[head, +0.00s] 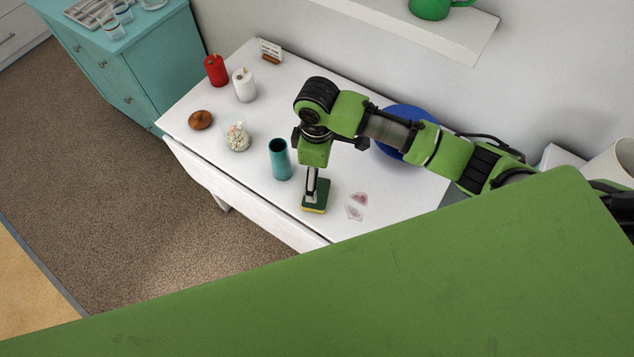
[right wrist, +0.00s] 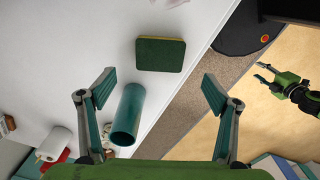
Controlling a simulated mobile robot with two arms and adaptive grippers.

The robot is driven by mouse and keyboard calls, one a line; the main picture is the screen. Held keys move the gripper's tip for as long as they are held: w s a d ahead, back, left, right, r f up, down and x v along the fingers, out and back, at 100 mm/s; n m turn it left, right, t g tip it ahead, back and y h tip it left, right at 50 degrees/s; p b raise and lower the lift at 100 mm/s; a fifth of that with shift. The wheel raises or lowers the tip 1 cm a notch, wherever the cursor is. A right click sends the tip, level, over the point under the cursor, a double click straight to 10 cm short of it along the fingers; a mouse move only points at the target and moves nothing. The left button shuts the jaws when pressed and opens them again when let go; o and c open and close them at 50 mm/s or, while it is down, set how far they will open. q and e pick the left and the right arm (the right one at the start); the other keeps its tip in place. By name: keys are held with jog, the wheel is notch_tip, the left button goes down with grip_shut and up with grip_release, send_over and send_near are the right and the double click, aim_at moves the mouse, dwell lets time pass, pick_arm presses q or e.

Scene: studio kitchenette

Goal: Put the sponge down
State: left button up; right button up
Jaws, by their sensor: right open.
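The sponge (head: 321,197), dark green on top with a yellow edge, lies flat on the white table near its front edge. It also shows in the right wrist view (right wrist: 160,54), beyond the fingertips and clear of both fingers. My right gripper (head: 311,187) is over the sponge in the head view. In the right wrist view my right gripper (right wrist: 157,84) is wide open with nothing between its fingers. My left gripper (right wrist: 266,73) shows small at the right of the right wrist view, away from the table; its jaw state is too small to judge. It is not in the head view.
A teal cup (head: 280,160) stands left of the sponge, and pinkish stains (head: 356,205) mark the table at its right.

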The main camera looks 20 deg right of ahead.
jog(key=shift+r, duration=1.55)
